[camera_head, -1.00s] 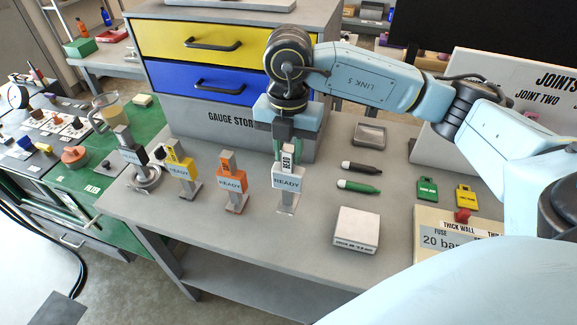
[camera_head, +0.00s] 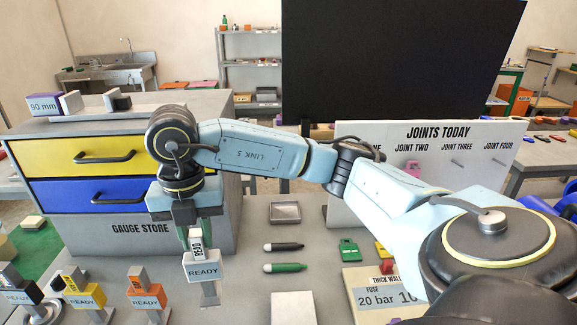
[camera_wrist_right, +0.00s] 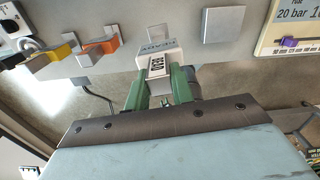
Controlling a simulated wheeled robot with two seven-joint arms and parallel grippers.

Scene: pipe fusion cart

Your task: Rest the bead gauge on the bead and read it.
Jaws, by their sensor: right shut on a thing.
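The white bead gauge (camera_head: 203,270) has a READY display and an upright stem with a partly covered label. My right gripper (camera_head: 196,238) points down and is shut on its stem, with green fingers at either side. The wrist view shows the same gauge (camera_wrist_right: 156,48) between the fingers of my right gripper (camera_wrist_right: 160,84). The gauge stands roughly upright at the front of the gauge store; I cannot tell whether its foot touches the bench. I cannot make out a pipe bead in these views. My left gripper is out of view.
Orange (camera_head: 146,299), yellow (camera_head: 84,295) and black (camera_head: 20,296) gauges stand to the left. The gauge store (camera_head: 140,232) is behind. Dark (camera_head: 284,247) and green (camera_head: 285,267) markers, a grey tray (camera_head: 285,212) and a white block (camera_head: 292,308) lie to the right. A joints board (camera_head: 437,150) stands behind.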

